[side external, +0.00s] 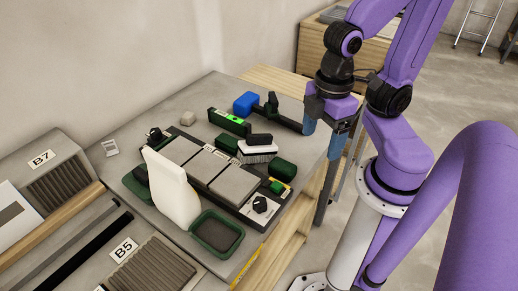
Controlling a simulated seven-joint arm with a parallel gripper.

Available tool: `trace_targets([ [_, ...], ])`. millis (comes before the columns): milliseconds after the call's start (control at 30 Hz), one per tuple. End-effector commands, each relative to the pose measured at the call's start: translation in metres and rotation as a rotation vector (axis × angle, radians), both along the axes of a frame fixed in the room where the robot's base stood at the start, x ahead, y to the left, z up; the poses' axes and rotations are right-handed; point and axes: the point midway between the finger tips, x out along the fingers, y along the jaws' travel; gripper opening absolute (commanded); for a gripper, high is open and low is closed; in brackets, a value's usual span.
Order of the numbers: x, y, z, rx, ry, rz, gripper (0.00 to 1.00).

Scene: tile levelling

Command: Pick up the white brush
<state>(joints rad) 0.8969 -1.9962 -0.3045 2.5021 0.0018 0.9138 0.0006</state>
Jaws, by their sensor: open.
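The white brush (258,151) has pale bristles and a black handle on top. It lies on the grey worktop (213,90), behind the row of grey tiles (208,167) and among dark green pieces. My gripper (322,141) is open, with its fingers pointing down, to the right of the brush and near the worktop's right edge. It is apart from the brush in the picture, and nothing shows between its fingers. How high the fingertips are above the worktop is hard to tell.
A blue-headed mallet (246,103) and a green spirit level (230,122) lie behind the brush. A black knob (260,204) is at the near right. Bins labelled B7 and B5 are at left.

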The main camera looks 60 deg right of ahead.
Motion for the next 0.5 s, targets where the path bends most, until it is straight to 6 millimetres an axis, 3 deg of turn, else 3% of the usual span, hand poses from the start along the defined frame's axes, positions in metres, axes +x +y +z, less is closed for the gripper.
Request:
trace_targets([
  [333,0.001,-0.001,0.0,-0.003,0.003,-0.011,0.83],
  [500,0.014,-0.006,-0.005,-0.03,0.039,-0.12,0.83],
])
